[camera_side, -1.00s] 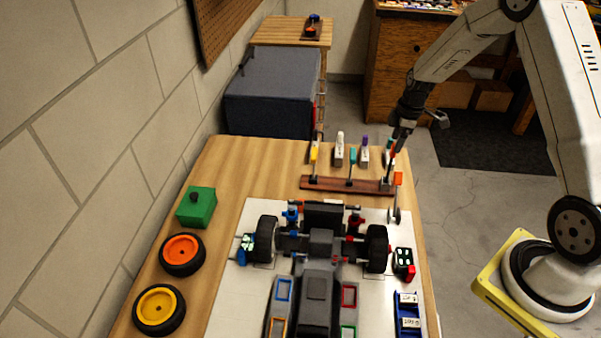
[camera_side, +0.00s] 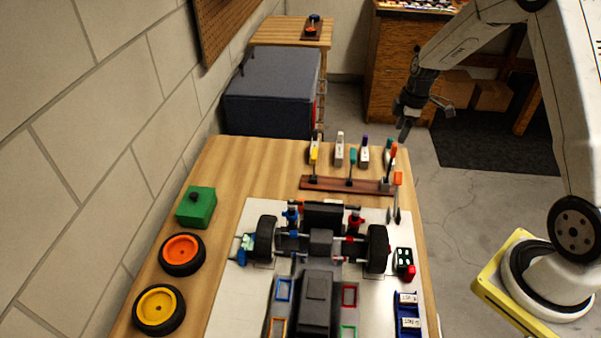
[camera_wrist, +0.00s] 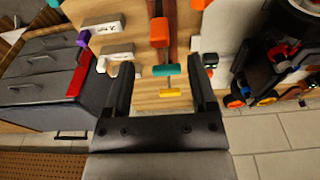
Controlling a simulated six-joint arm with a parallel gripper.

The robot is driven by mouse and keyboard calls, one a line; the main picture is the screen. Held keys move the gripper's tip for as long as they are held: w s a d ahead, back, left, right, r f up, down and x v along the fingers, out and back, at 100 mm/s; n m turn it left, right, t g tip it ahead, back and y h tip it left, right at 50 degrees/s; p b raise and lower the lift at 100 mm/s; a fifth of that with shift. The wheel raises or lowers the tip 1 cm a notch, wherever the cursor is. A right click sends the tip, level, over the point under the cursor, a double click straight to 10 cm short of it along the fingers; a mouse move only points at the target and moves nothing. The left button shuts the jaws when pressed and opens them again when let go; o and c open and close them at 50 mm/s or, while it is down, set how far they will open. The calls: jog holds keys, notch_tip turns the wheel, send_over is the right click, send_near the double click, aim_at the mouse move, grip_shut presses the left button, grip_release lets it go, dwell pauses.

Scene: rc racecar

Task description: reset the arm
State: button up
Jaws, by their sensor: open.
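My gripper (camera_side: 404,130) is raised above the far right corner of the wooden table, clear of the tools below it. In the wrist view my gripper (camera_wrist: 160,85) has its two dark fingers spread apart with nothing held between them. Beyond the fingers I see an orange-handled tool (camera_wrist: 160,32), a teal handle (camera_wrist: 160,70) and a yellow handle (camera_wrist: 171,92) along the brown rack. In the side view the brown rack (camera_side: 330,184) holds upright tools with yellow, teal and orange handles.
The racecar chassis (camera_side: 319,285) lies on a white mat (camera_side: 235,300). An orange-rimmed wheel (camera_side: 182,254), a yellow-rimmed wheel (camera_side: 158,310) and a green box (camera_side: 196,207) stand at the left. Small bottles (camera_side: 339,150) stand behind the rack. A dark cabinet (camera_side: 270,95) is beyond the table.

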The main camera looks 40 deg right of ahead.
jog(key=s+a+r+m, duration=0.3)
jog(key=s+a, duration=0.4)
jog(key=a, duration=0.3)
jog(key=s+a+r+m+t+h, duration=0.1)
jog(key=s+a+r+m, duration=0.2)
jog(key=s+a+m, duration=0.3)
jog(key=s+a, duration=0.2)
jog(key=a, duration=0.2)
jog(key=shift+s+a+t, duration=0.15)
jog(key=shift+s+t, duration=0.1)
jog(key=shift+t, duration=0.05)
